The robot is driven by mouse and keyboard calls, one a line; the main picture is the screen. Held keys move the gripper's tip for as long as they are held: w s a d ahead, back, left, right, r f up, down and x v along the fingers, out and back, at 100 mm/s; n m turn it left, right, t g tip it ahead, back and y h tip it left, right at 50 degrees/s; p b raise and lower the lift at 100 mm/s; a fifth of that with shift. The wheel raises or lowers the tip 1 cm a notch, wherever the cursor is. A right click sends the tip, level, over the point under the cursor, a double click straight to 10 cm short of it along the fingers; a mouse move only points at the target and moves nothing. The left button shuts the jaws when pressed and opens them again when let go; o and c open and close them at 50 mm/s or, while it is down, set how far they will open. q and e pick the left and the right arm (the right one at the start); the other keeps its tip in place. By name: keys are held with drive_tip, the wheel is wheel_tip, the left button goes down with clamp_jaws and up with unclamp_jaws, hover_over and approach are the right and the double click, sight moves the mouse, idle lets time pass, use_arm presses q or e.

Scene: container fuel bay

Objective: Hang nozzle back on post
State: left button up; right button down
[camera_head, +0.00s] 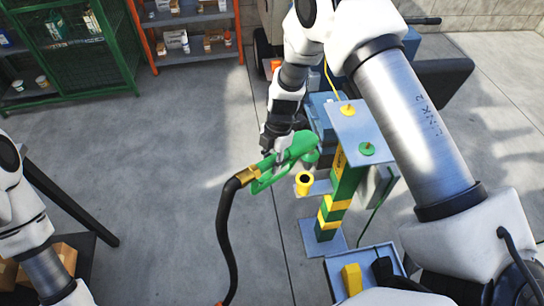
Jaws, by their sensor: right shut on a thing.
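The green nozzle (295,146) is in the middle of the head view, off the floor and left of the post. A brass fitting (247,175) joins it to a black hose (225,223) that hangs down. My right gripper (270,149) is shut on the nozzle from above. The post (345,184) is green with yellow bands and stands upright on a blue-grey base. A yellow round holder (304,183) with a dark opening sits on its left side, just below the nozzle. I cannot tell whether they touch. My left gripper is out of view.
A blue-grey plate (360,122) tops the post. A blue tray (336,274) with a yellow block (352,279) is at the bottom. A green cage shelf (115,62) and an orange shelf (190,55) stand behind.

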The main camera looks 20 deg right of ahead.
sight(270, 173)
drive_tip(key=shift+s+a+f+b, duration=0.15)
drive_tip(key=shift+a+f+b, duration=0.15)
drive_tip(key=shift+a+f, duration=0.1)
drive_tip(key=shift+f, duration=0.35)
drive_tip(key=shift+d+f+b, duration=0.2)
drive_tip(key=shift+f+b, duration=0.65)
drive_tip(key=shift+f, duration=0.65)
drive_tip(key=shift+r, duration=0.1)
drive_tip(key=shift+a+f+b, duration=0.15)
drive_tip(key=shift+f+b, duration=0.2)
drive_tip(key=shift+b, duration=0.05)
drive_tip(key=shift+f, duration=0.1)
